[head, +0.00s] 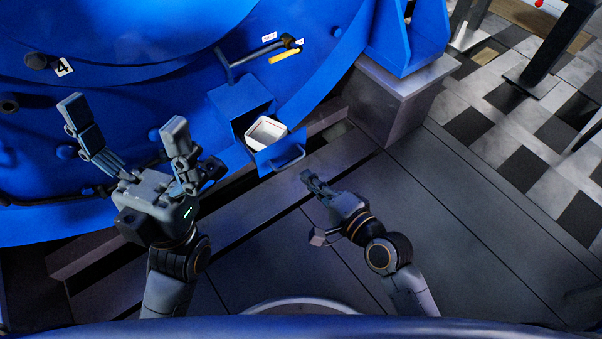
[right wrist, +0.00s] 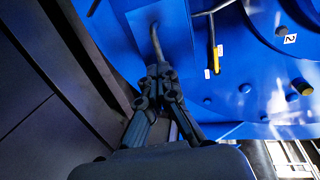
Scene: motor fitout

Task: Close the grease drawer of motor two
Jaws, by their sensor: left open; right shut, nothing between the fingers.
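The blue motor (head: 100,75) fills the upper left of the head view. Its small grease drawer (head: 272,158) stands open, pulled out of a blue housing (head: 238,100), with a white tray (head: 265,133) inside. The drawer's bar handle (head: 290,157) is on its front; in the right wrist view the handle (right wrist: 157,42) rises just beyond my fingertips. My right gripper (head: 308,176) is shut and empty, close in front of the handle; I cannot tell if it touches. In the right wrist view its fingers (right wrist: 160,72) are together. My left gripper (head: 124,117) is open and empty, left of the drawer.
A yellow-handled lever (head: 284,56) on a pipe sits above the drawer. A grey pedestal (head: 398,100) stands right of the drawer. The dark floor plates (head: 450,220) at right are clear.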

